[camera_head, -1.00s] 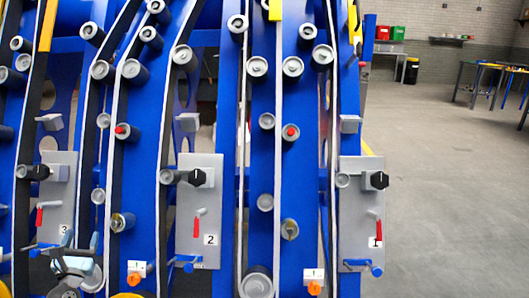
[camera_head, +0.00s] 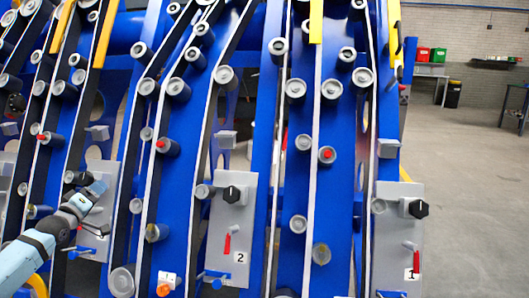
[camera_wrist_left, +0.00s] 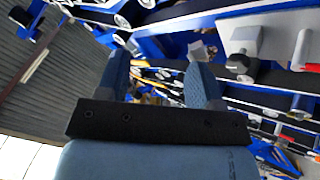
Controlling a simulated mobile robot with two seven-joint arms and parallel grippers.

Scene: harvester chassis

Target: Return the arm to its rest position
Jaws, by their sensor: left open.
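My left arm comes in from the lower left of the head view. My left gripper (camera_head: 98,208) is in front of the left part of the blue harvester chassis (camera_head: 290,190), over a grey panel at the left. In the left wrist view, the two blue fingers of my left gripper (camera_wrist_left: 158,75) stand apart, with nothing seen held between them. Through the gap, blurred machine parts show behind. I cannot tell whether the gripper touches the panel. My right gripper is not in view.
Grey panel 2 (camera_head: 245,270) with a black knob and red lever is at the middle. Panel 1 (camera_head: 391,255) is at the right. Rollers and belts cover the chassis. Open concrete floor (camera_head: 465,200) lies to the right, with a bench (camera_head: 432,71) behind.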

